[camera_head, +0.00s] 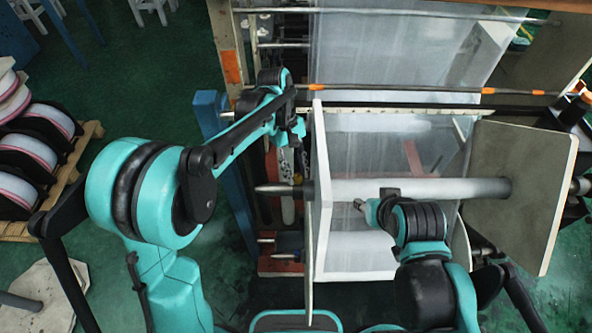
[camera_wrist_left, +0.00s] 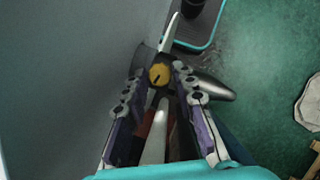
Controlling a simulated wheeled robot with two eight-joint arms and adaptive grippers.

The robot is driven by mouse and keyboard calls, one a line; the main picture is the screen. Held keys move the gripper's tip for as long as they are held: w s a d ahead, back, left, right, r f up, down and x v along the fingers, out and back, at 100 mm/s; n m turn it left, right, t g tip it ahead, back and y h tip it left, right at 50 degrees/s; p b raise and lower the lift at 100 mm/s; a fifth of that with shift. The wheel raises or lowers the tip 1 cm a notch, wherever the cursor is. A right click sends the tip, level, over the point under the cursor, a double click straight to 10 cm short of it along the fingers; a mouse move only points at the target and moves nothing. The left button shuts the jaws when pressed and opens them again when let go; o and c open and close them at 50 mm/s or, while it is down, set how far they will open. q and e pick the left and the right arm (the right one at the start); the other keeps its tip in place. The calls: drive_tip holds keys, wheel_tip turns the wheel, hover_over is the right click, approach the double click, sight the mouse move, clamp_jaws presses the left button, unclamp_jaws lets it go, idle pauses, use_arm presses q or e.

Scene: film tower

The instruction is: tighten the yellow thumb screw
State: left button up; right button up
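The yellow thumb screw (camera_wrist_left: 159,75) shows in the left wrist view as a small round knob with a dark slot, close to a grey panel. My left gripper (camera_wrist_left: 161,70) is open, with one finger on each side of the screw and gaps visible between. I cannot tell how far in depth the fingertips are from it.
A white side panel (camera_head: 322,190) stands just right of my left gripper. A white roller (camera_head: 420,189) crosses the machine, with its dark conical end also near the screw in the wrist view (camera_wrist_left: 212,89). Reels on a pallet (camera_head: 90,135) lie at left. Green floor between is clear.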

use_arm(q)
drive_tip(key=shift+o, duration=0.7)
drive_tip(key=v, duration=1.2)
drive_tip(key=shift+a+f, duration=0.1)
drive_tip(key=shift+a, duration=0.05)
drive_tip(key=s+a+f+m+t+b, duration=0.2)
drive_tip(key=s+a+f+b, duration=0.3)
drive_tip(key=f, duration=0.3)
drive_tip(key=s+a+f+m+t+y+b, duration=0.1)
drive_tip(key=s+a+f+m+t+b, duration=0.1)
drive_tip(key=s+a+f+t+b, duration=0.3)
drive_tip(key=s+a+f+m+t+y+b, duration=0.1)
drive_tip(key=s+a+f+t+b, duration=0.3)
drive_tip(key=f+b, duration=0.4)
wheel_tip(320, 180, down, 4)
drive_tip(key=s+a+m, duration=0.1)
drive_tip(key=s, duration=0.1)
drive_tip(key=shift+s+a+b, duration=0.3)
drive_tip(key=shift+b, duration=0.1)
